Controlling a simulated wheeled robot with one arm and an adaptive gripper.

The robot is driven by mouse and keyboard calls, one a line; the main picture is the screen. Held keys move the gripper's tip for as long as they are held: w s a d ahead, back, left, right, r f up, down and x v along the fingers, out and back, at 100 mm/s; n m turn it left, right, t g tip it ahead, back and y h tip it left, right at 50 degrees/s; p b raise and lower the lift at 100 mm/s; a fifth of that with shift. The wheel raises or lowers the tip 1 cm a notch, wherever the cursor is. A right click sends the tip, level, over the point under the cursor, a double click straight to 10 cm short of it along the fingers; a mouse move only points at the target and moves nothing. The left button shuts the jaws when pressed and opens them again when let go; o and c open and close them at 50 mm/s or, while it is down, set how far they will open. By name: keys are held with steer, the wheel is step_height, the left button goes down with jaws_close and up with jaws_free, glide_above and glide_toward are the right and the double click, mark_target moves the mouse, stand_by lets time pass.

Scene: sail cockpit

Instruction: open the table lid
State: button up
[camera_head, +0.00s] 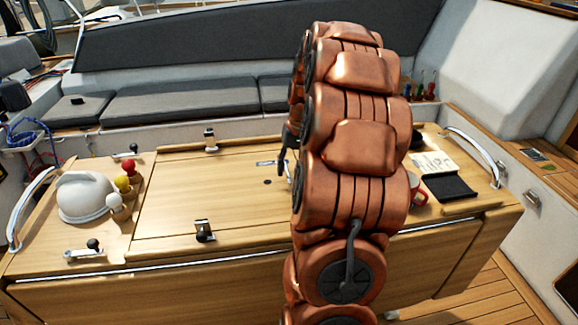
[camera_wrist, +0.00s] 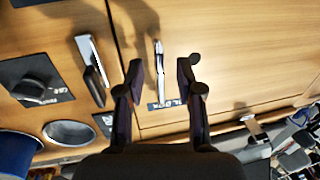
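The wooden table lid (camera_head: 215,190) lies flat and closed in the middle of the table. In the wrist view the lid's wood (camera_wrist: 235,55) fills much of the picture, with a seam to its left. A slim metal handle (camera_wrist: 158,70) sits on it beside a small dark label (camera_wrist: 170,103). My gripper (camera_wrist: 160,72) is open, with one finger on each side of the handle in the picture; I cannot tell whether they touch it. In the head view my copper arm hides most of the gripper; only a dark part shows by the lid's right side.
Black latches (camera_head: 204,231) and (camera_head: 210,141) sit at the lid's near and far edges. A white rounded object (camera_head: 85,197) and colored knobs (camera_head: 122,183) stand left. A red mug (camera_head: 417,190) and black pad (camera_head: 450,187) are right. Another metal latch (camera_wrist: 90,68) is close to the gripper.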

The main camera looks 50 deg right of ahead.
steer(key=shift+f, duration=0.2)
steer(key=shift+c, duration=0.4)
jaws_close()
steer(key=shift+a, duration=0.15)
